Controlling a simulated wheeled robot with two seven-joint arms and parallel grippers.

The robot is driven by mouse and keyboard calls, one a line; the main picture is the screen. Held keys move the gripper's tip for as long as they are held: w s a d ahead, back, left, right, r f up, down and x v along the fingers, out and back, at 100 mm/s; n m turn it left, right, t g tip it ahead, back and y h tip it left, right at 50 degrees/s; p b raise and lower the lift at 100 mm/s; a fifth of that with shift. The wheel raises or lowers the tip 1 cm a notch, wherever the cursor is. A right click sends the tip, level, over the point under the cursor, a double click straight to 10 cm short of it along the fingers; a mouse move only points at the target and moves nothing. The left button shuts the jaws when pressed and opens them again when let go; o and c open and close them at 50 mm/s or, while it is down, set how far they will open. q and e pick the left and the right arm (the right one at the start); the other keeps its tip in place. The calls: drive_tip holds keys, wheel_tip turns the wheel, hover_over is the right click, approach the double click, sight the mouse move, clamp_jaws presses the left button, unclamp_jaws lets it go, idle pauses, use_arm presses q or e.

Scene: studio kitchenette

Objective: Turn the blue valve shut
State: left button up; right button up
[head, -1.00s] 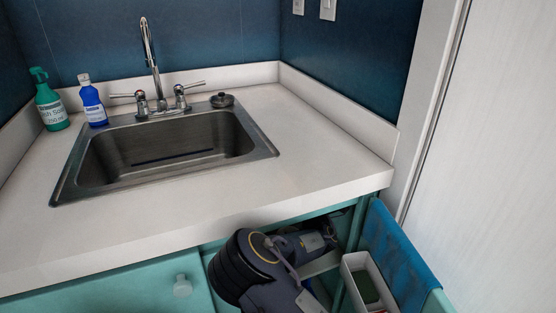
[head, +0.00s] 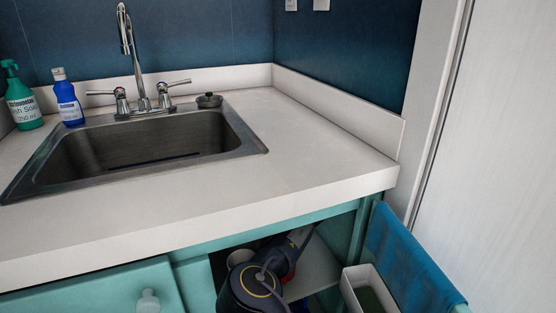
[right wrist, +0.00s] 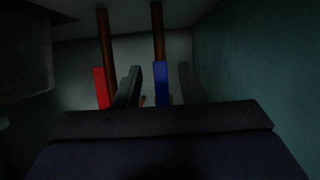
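The blue valve handle (right wrist: 161,83) shows in the right wrist view, on the right one of two copper pipes inside the dark cabinet. My right gripper (right wrist: 158,86) is open, with one dark finger to the left of the blue handle and one to its right. I cannot tell whether either finger touches it. A red valve handle (right wrist: 100,88) is on the left pipe, outside the left finger. In the head view my right arm reaches into the open cabinet under the sink, and its gripper is hidden there. My left gripper is not in view.
The countertop (head: 300,170) with the sink (head: 140,150) overhangs the cabinet opening. A blue towel (head: 412,262) and a pale bin (head: 353,290) are on the open door at right. A cabinet wall (right wrist: 255,70) stands close on the right in the wrist view.

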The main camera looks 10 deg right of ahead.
drive_tip(key=shift+w+a+r, duration=0.1)
drive_tip(key=shift+w+r, duration=0.15)
drive_tip(key=shift+w, duration=0.25)
clamp_jaws()
drive_tip(key=shift+d+f+m+h, duration=0.1)
drive_tip(key=shift+d+m+h, duration=0.15)
drive_tip(key=shift+m, duration=0.3)
drive_tip(key=shift+d+m+h, duration=0.1)
drive_tip(key=shift+m+h, duration=0.25)
drive_tip(key=shift+m, duration=0.2)
unclamp_jaws()
